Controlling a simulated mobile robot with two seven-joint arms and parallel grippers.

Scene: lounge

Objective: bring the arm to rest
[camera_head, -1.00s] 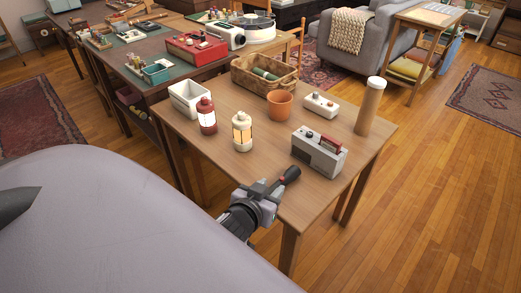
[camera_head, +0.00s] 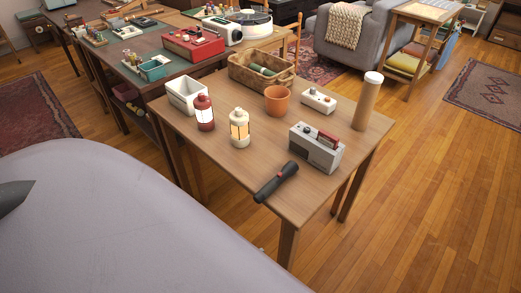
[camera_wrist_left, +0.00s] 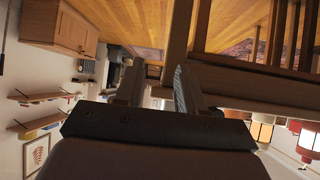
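My left gripper (camera_wrist_left: 157,82) shows in the left wrist view with its two fingers apart and nothing between them. It is outside the head view. In the left wrist view it is near wooden table parts, with the lanterns at the right edge. A black flashlight-like object (camera_head: 276,182) with a red spot lies on the wooden table (camera_head: 225,168) near its front edge, clear of any gripper. My right gripper is in neither view.
The table also holds a red lantern (camera_head: 204,113), a cream lantern (camera_head: 240,128), a grey radio-like box (camera_head: 316,148), an orange pot (camera_head: 277,100), a white bin (camera_head: 187,95), a wicker basket (camera_head: 262,75) and a tall cylinder (camera_head: 367,102). Open floor (camera_head: 420,210) lies right.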

